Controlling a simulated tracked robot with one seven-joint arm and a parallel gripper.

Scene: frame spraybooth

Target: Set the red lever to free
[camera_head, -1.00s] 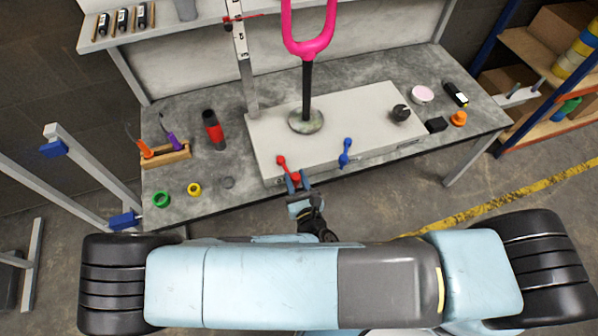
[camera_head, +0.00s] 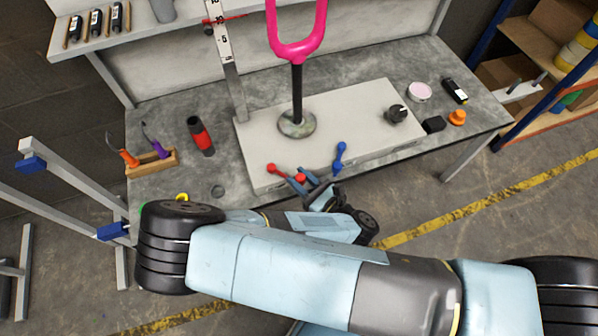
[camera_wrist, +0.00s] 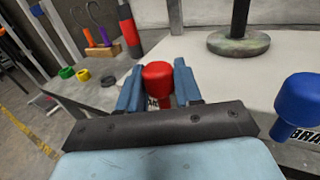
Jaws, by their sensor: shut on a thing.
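In the wrist view, the round red knob (camera_wrist: 157,78) sits between the two blue fingers (camera_wrist: 158,90). Lettering beside the red knob is mostly hidden, so I cannot read the lever's marked positions.
A blue lever (camera_head: 339,157) stands close to the right of my gripper, with partly visible lettering below its knob in the wrist view. A black post on a round base (camera_head: 297,125) carries a pink fork (camera_head: 298,45). A dark knob (camera_head: 396,114) is farther right.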

